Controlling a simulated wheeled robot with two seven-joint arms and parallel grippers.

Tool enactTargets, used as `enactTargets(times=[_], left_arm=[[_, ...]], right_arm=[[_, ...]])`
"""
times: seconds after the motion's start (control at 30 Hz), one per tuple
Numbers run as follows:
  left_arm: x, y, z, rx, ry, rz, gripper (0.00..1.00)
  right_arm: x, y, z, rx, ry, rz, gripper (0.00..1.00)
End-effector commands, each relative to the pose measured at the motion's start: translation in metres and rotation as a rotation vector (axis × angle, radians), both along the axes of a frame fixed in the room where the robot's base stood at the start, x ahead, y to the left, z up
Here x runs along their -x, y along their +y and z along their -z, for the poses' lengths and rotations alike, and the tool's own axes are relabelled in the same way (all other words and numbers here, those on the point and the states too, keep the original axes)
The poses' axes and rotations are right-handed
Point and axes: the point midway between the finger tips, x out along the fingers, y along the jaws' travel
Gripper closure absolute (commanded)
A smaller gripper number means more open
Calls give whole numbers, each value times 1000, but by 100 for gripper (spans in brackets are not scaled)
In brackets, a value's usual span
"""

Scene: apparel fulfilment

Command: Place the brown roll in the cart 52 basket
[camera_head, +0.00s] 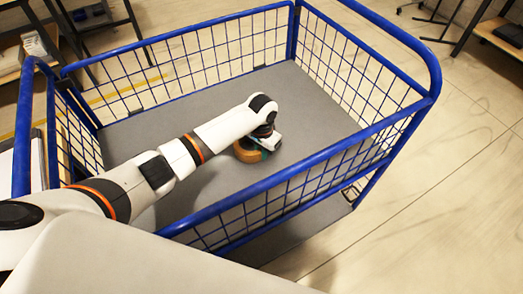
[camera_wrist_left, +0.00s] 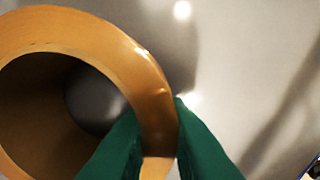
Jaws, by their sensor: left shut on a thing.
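The brown roll (camera_head: 247,151) is a tape-like ring low inside the blue wire basket (camera_head: 184,222), close to its grey floor (camera_head: 310,100). My left gripper (camera_head: 266,144) reaches over the near side of the basket and is shut on the roll. In the left wrist view, the roll (camera_wrist_left: 100,30) fills the left side, with its open centre showing. The green fingertips of my left gripper (camera_wrist_left: 158,125) pinch the ring's wall, one inside the hole and one outside. I cannot tell whether the roll touches the floor. My right gripper is not in view.
The basket's blue rails and mesh sides stand around the grey floor, which is otherwise empty. Open floor (camera_head: 450,170) lies to the right.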

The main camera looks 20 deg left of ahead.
Motion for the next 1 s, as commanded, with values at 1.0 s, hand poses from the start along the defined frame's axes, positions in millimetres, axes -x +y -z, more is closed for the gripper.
enactTargets(times=[1.0], left_arm=[[-1, 0, -92, 2, -3, 0, 63]], right_arm=[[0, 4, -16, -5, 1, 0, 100]])
